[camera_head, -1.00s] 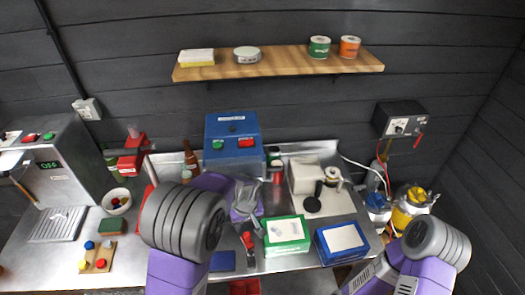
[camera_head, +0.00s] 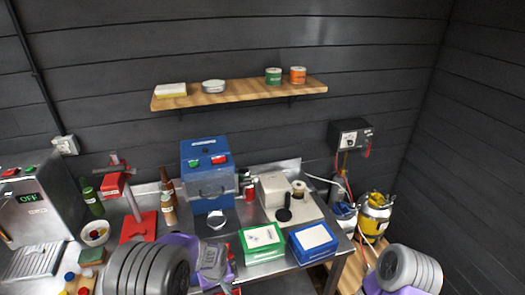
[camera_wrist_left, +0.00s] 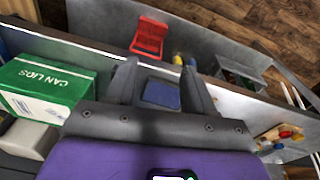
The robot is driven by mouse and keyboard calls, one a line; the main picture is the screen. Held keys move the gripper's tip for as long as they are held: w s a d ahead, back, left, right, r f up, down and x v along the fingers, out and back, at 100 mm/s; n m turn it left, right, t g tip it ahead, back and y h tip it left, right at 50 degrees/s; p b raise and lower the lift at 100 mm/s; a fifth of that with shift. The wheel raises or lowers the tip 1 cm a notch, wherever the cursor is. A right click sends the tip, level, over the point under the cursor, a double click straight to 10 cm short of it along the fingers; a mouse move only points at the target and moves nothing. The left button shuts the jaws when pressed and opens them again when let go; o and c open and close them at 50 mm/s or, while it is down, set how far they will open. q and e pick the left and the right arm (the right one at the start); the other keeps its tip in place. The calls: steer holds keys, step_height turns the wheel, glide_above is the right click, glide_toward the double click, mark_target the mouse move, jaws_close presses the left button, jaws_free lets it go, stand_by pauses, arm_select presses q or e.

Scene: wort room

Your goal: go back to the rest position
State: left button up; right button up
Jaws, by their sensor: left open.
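My left gripper shows in the wrist view with its two dark fingers (camera_wrist_left: 160,68) spread apart and nothing between them. My right arm shows only as a grey joint and purple link at the bottom right. The right gripper is out of view.
The green can-lids box (camera_head: 262,242) is close beside the left wrist, also in the wrist view (camera_wrist_left: 45,88). A blue box (camera_head: 313,243) and blue machine (camera_head: 207,175) stand nearby. A red item (camera_wrist_left: 149,37) is beyond the counter edge. A shelf (camera_head: 240,93) hangs behind.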

arm_select(q)
steer(key=s+d+f+h+b, duration=0.1)
steer(key=s+f+b, duration=0.2)
steer(key=s+f, duration=0.2)
steer(key=s+d+f+m+h+b, duration=0.1)
steer(key=s+f, duration=0.5)
steer(key=f, duration=0.6)
steer(key=s+d+f+m+h+b, duration=0.1)
steer(key=s+f+h+b, duration=0.1)
steer(key=s+f+b, duration=0.4)
steer(key=x, duration=0.3)
steer(key=shift+a+f, duration=0.2)
steer(key=shift+f, duration=0.05)
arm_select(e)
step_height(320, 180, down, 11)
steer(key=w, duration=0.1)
arm_select(q)
steer(key=shift+s, duration=0.15)
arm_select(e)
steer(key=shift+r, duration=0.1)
